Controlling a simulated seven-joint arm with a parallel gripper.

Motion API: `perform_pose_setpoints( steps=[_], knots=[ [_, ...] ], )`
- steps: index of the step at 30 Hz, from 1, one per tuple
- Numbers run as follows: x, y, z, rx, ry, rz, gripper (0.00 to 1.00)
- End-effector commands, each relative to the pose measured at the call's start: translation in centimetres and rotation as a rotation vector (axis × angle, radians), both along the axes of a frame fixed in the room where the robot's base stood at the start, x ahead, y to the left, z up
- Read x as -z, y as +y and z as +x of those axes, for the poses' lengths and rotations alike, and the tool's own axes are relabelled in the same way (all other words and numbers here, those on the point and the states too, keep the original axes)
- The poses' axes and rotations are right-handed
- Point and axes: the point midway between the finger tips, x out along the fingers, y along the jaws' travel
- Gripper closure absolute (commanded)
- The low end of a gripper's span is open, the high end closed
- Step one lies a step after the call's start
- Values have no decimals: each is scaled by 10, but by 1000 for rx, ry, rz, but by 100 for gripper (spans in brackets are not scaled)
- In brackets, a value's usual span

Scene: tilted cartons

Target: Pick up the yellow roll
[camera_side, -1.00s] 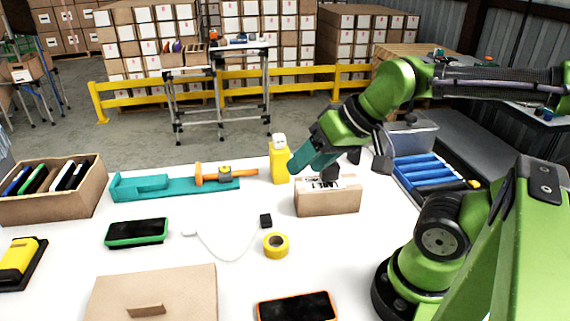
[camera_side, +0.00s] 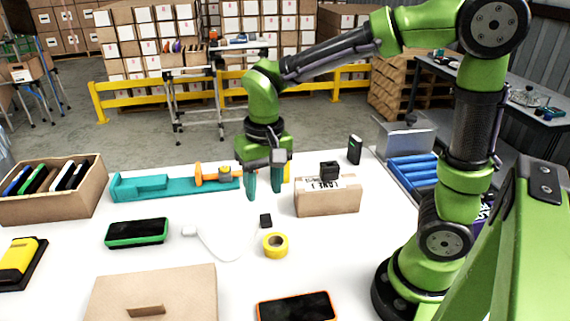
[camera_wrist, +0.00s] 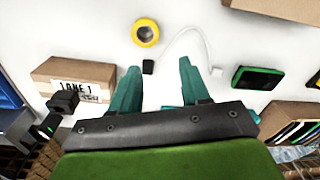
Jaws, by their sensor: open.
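The yellow roll (camera_side: 275,245) lies flat on the white table, in front of the small carton in the side view. It also shows near the top of the wrist view (camera_wrist: 146,33), with a grey core. My gripper (camera_side: 264,197) points down above the table, behind the roll and left of the carton. Its two teal fingers (camera_wrist: 158,86) are apart with nothing between them. The roll is clear of the fingers. My gripper hides most of the yellow bottle behind it in the side view.
A carton labelled LANE 1 (camera_side: 327,196) stands right of my gripper. A white cable with a black plug (camera_side: 265,221) lies beside the roll. A green-edged phone (camera_side: 137,233) is left, an orange-edged phone (camera_side: 297,307) in front. A teal tool with orange parts (camera_side: 175,186) lies behind.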

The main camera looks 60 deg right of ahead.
Motion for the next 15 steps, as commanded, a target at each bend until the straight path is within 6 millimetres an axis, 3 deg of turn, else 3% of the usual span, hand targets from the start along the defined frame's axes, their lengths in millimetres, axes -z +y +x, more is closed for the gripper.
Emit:
perform_pose_setpoints(
  steps=[5, 15],
  knots=[
    [-1, -3, 4, 115, 39, -30, 54],
    [67, -3, 2, 119, 44, -30, 54]
  ],
)
